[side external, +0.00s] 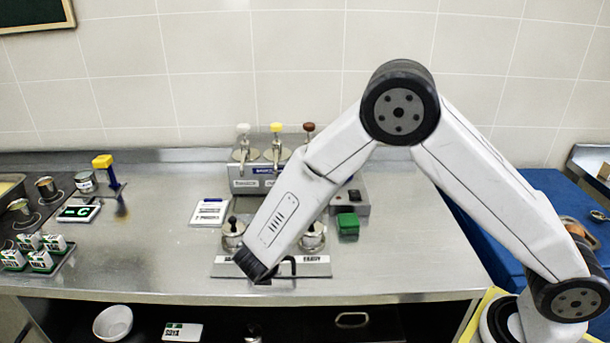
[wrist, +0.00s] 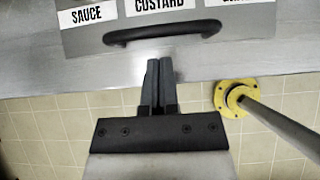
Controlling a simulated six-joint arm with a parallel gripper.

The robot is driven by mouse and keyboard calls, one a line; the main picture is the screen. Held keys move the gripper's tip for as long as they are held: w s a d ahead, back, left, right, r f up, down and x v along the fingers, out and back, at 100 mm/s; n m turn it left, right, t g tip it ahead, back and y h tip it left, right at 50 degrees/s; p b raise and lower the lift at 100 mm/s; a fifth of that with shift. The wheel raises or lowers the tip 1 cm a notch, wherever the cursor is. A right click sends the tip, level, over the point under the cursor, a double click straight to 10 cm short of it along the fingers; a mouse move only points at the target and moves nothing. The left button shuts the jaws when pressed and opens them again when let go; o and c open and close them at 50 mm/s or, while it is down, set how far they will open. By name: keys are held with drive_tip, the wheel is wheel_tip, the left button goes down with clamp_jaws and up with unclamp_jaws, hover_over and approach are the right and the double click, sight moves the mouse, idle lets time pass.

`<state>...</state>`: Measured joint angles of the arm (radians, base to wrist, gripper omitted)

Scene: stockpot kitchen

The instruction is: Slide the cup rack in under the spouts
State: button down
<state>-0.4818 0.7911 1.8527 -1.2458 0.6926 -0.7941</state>
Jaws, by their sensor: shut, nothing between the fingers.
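The cup rack is a flat grey plate (side external: 316,268) with printed labels and a black bar handle on its front edge. Its labelled front (wrist: 82,15) and handle (wrist: 162,32) show in the wrist view, reading SAUCE, CUSTARD and a third cut-off word. Lidded metal cups (side external: 233,236) stand on the rack; my arm hides its middle. The dispenser (side external: 243,184) with white, yellow and brown pump knobs stands behind the rack, its right part hidden by my arm. My gripper (wrist: 159,62) is shut and empty, just on the near side of the handle; whether they touch cannot be told.
The steel counter's front edge (side external: 150,298) runs just before the rack. A green block (side external: 348,224) sits right of the rack, a white label card (side external: 209,212) left. A blue-yellow stand (side external: 108,172) and small cartons (side external: 30,252) are farther left.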

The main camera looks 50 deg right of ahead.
drive_tip(key=shift+w+d+f, duration=0.15)
drive_tip(key=shift+w+d, duration=0.35)
drive_tip(key=w+d, duration=1.2)
drive_tip(key=shift+w+d, duration=0.25)
drive_tip(key=shift+d, duration=0.05)
drive_tip(key=shift+w+d, duration=0.4)
drive_tip(key=shift+d, duration=0.1)
drive_tip(key=shift+s+a, duration=0.3)
drive_tip(key=shift+a, duration=0.1)
drive_tip(key=shift+s+a+r, duration=0.2)
drive_tip(key=shift+s+a, duration=0.35)
drive_tip(key=shift+a, duration=0.1)
drive_tip(key=shift+s+a+r, duration=0.2)
drive_tip(key=shift+s+a, duration=0.3)
drive_tip(key=shift+a, duration=0.1)
drive_tip(key=v, duration=1)
